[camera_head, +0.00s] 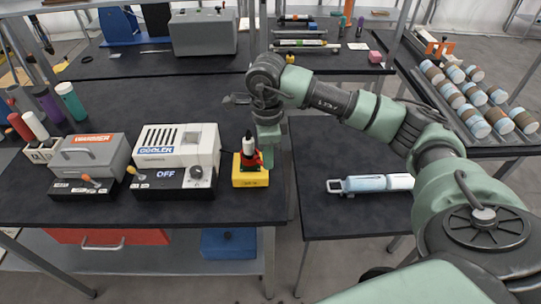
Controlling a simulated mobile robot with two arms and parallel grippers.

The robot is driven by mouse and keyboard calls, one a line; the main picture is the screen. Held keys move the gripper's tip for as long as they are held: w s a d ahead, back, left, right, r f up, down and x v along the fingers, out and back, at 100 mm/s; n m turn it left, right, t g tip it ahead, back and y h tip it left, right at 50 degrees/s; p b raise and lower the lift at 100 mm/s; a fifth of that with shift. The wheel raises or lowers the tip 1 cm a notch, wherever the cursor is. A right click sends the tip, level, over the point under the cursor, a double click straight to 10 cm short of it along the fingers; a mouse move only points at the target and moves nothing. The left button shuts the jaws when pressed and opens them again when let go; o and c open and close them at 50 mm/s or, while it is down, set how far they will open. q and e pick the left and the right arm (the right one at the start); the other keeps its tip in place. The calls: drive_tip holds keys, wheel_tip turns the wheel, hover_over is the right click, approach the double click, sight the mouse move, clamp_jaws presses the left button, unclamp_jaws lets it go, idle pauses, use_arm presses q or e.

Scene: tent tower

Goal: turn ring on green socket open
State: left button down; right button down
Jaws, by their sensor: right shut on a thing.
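My right gripper (267,128) points down over the front right corner of the left dark table, behind and to the right of a yellow socket block (249,178). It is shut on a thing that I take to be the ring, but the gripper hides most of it. Green shows right below the gripper, and I cannot clearly tell the green socket from the gripper there. On the yellow block stands a black-topped piece with a red part (246,158) around its lower end. My left gripper is not in view.
A white cooler box (177,150) reading OFF and a grey warmer box (88,160) stand left of the yellow block. A light-blue and white cylinder (370,184) lies on the right table. Several cylinders fill a rack (515,145) at the far right.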

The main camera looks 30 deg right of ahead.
drive_tip(key=m, duration=0.1)
drive_tip(key=a+m+b, duration=0.1)
drive_tip(key=shift+s+a+f+m, duration=0.1)
drive_tip(key=shift+a+f+m, duration=0.05)
drive_tip(key=shift+a+m, duration=0.2)
drive_tip(key=shift+w+a+m+b, duration=0.15)
drive_tip(key=shift+a+m+b, duration=0.35)
drive_tip(key=shift+m, duration=0.7)
drive_tip(key=shift+w+a+m+b, duration=0.1)
drive_tip(key=shift+a+m+b, duration=0.2)
drive_tip(key=shift+a+m, duration=0.6)
drive_tip(key=shift+w+a+m+b, duration=0.15)
drive_tip(key=shift+a+m+b, duration=0.25)
drive_tip(key=shift+m, duration=1.05)
drive_tip(key=c, duration=1.4)
unclamp_jaws()
drive_tip(key=shift+w, duration=0.1)
drive_tip(key=shift+c, duration=0.2)
